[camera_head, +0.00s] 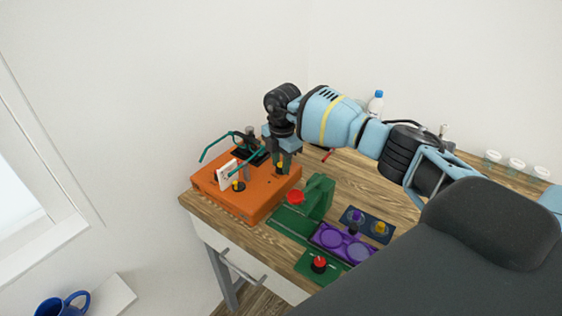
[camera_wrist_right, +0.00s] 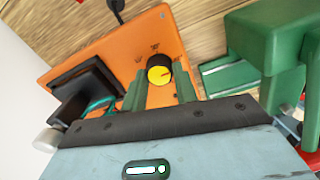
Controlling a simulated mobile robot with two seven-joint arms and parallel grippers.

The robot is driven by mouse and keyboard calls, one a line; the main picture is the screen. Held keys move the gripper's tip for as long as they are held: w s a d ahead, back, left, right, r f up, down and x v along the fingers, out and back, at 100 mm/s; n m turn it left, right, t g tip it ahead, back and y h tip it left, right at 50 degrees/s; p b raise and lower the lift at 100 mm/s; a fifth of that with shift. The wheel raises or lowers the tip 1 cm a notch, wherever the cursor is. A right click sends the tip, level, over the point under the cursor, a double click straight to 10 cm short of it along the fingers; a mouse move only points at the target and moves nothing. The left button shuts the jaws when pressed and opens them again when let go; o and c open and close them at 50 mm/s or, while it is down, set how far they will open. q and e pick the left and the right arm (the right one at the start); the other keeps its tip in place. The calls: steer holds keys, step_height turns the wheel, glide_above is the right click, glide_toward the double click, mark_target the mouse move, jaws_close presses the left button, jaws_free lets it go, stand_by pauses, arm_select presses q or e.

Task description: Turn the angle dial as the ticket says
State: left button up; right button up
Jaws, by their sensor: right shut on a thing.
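The orange box (camera_head: 262,191) sits at the left end of the wooden table. The angle dial, a dark knob with a yellow top (camera_wrist_right: 159,75), is on the box's orange face, with small dark marks around it. My right gripper (camera_head: 283,163) reaches down over the box's right part, its green fingers on either side of the dial and shut on it. A white card (camera_head: 227,174), which looks like the ticket, stands on the box's left front; its writing is too small to read. My left gripper is not in view.
Another yellow-topped knob (camera_head: 238,186) is near the card. Teal bars and a dark block rise from the box. Right of it stand a green press-like fixture (camera_head: 318,196) with a red knob, a purple tray (camera_head: 330,238), and a dark plate (camera_head: 366,224). A bottle (camera_head: 375,104) stands behind.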

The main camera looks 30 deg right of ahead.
steer(key=o, duration=1)
steer(key=shift+s+r, duration=0.15)
steer(key=shift+r, duration=3.75)
